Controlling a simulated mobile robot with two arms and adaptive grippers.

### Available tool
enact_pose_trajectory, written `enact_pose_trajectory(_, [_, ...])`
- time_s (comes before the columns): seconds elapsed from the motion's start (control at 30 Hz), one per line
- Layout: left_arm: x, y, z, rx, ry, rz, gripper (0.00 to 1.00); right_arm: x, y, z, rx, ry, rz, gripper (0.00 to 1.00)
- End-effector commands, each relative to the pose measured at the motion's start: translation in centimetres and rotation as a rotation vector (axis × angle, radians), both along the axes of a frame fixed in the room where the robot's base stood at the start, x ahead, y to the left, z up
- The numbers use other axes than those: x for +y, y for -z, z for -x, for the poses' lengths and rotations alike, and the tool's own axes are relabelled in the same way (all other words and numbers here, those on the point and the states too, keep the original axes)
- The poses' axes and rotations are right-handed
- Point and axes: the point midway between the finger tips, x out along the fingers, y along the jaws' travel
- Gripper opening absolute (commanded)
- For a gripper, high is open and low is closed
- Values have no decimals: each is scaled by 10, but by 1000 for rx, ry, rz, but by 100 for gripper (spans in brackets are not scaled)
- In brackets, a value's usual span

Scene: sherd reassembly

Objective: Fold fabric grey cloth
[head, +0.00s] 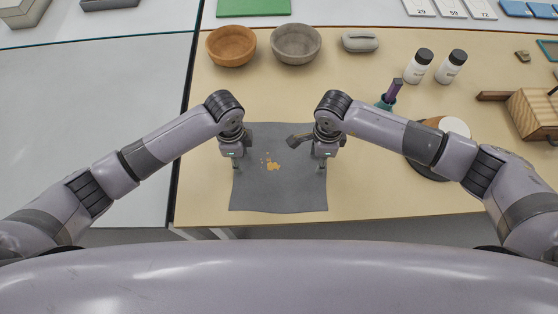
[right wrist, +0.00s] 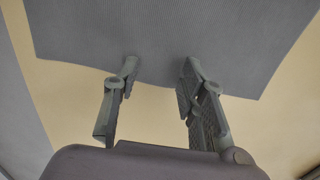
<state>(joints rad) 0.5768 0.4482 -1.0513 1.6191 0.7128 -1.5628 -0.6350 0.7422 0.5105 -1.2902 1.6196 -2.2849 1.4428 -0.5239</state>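My right gripper (head: 322,163) is over the cloth's right edge. In the right wrist view, its two fingers (right wrist: 158,68) are apart with nothing between them, their tips over the cloth near its edge.
A brown bowl (head: 231,46) and a grey bowl (head: 296,43) stand behind the cloth. Two white bottles with dark caps (head: 418,66) (head: 451,67), a purple-handled tool (head: 391,94) and a wooden box (head: 533,113) stand to the right. The table between bowls and cloth is clear.

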Motion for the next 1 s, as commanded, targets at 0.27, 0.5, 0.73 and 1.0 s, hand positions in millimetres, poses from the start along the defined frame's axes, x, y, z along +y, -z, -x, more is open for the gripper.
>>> enact_pose_trajectory(0.27, [0, 2, 0, 0, 0, 0, 38, 0, 2, 0, -1, 0, 0, 38])
enact_pose_trajectory(0.5, [0, 5, 0, 0, 0, 0, 36, 0, 5, 0, 0, 0, 0, 36])
enact_pose_trajectory(0.73, [0, 5, 0, 0, 0, 0, 29, 0, 5, 0, 0, 0, 1, 29])
enact_pose_trajectory(1.0, [0, 5, 0, 1, -1, -1, 20, 0, 5, 0, 0, 0, 1, 20])
